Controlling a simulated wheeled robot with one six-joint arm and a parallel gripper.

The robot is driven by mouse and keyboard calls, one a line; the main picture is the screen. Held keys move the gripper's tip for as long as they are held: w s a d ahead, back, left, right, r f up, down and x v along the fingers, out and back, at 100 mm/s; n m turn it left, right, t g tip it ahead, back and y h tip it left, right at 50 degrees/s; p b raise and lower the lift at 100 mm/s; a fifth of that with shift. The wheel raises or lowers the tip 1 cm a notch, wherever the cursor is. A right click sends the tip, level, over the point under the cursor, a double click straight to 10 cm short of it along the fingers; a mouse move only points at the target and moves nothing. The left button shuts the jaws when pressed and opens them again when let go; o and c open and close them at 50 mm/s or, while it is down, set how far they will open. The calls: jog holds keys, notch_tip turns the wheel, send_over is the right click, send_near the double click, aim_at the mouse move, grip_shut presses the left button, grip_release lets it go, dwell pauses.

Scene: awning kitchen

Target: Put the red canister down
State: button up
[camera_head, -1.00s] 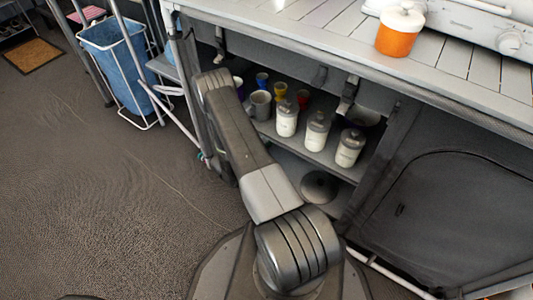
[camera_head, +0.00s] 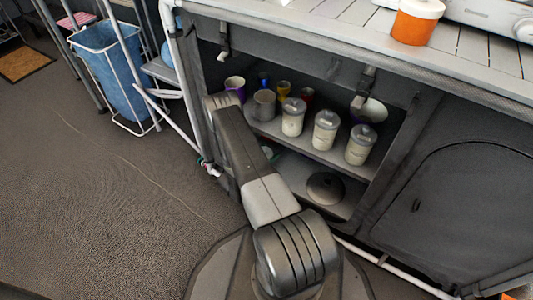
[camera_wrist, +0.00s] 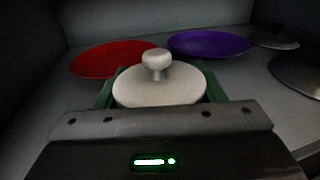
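In the wrist view, a canister with a pale round lid and knob (camera_wrist: 158,85) sits between the green fingers of my gripper (camera_wrist: 160,92). The fingers are close against both its sides. The lid looks level. The canister's body and base are hidden, so I cannot see its colour or whether it touches the shelf below. In the head view, my arm reaches into the open cabinet, and the gripper and this canister are hidden there.
The wrist view shows a red plate (camera_wrist: 112,60), a purple plate (camera_wrist: 208,44) and a dark lid (camera_wrist: 272,38) beyond. White canisters (camera_head: 326,132) and cups stand on the upper shelf (camera_head: 330,160). An orange canister (camera_head: 413,25) stands on the counter.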

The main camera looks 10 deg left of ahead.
jog(key=o, duration=0.4)
jog(key=shift+c, duration=0.2)
jog(key=shift+s+a+r, duration=0.1)
jog(key=shift+a+r, duration=0.05)
jog(key=shift+r, duration=0.05)
jog(key=p+v, duration=0.3)
jog(key=v, duration=0.8)
jog(key=shift+s, duration=0.35)
jog(key=shift+a+f, duration=0.1)
